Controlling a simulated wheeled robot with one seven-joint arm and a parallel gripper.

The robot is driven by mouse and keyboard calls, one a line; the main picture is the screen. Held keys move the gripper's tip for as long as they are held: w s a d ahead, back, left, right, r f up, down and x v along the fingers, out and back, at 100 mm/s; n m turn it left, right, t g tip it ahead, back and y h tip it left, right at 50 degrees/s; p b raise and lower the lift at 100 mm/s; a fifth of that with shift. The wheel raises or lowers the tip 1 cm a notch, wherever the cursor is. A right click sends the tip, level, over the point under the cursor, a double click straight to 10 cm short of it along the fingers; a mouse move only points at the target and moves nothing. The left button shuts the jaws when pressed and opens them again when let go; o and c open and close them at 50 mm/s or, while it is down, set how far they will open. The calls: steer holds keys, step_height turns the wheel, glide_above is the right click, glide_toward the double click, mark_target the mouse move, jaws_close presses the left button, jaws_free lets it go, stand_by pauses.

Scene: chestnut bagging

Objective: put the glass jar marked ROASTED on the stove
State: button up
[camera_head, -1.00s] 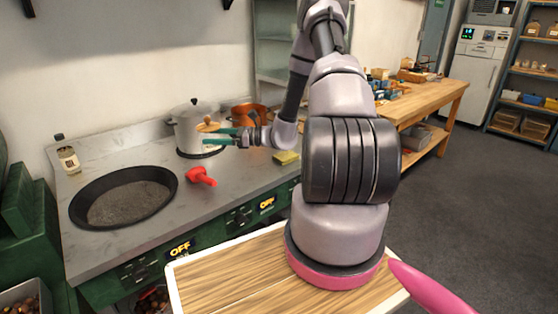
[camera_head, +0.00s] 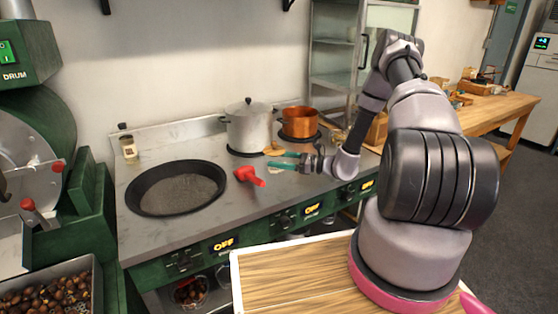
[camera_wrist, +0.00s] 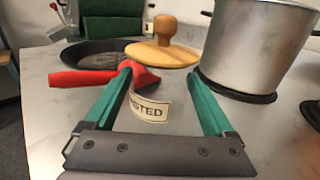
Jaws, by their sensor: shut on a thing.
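The clear glass jar shows in the wrist view by its label (camera_wrist: 150,108), reading "STED", and its round wooden lid with a knob (camera_wrist: 163,48). My gripper (camera_wrist: 160,75) has its green fingers on either side of the jar and is shut on it. In the head view my gripper (camera_head: 285,162) is over the right part of the grey stove top (camera_head: 195,245), with the wooden lid (camera_head: 275,149) at its tips. The glass hardly shows, and I cannot tell whether its base touches the stove.
A black pan (camera_head: 176,188), a red-handled object (camera_head: 249,176), a steel pot (camera_head: 249,126) and a copper pot (camera_head: 299,122) are on the stove. A small bottle (camera_head: 128,147) stands at the back left. The front middle is clear.

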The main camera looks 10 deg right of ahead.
steer(key=shift+f, duration=0.1)
steer(key=o, duration=1.3)
steer(key=shift+o, duration=0.2)
steer(key=v, duration=1.2)
steer(key=s+a+r+n+g+h, duration=0.35)
steer(key=r+n, duration=0.25)
steer(key=r, duration=0.5)
steer(key=s+a+r+n+g+h, duration=0.25)
steer(key=s+r+n+g, duration=0.3)
steer(key=r, duration=0.45)
steer(key=s+r+n+t+h, duration=0.7)
steer(key=s+r, duration=0.8)
steer(key=r, duration=0.3)
steer(key=shift+s+d+r+n+t+h, duration=0.3)
steer(key=shift+r+n+t+h, duration=0.1)
steer(key=shift+t+h, duration=0.1)
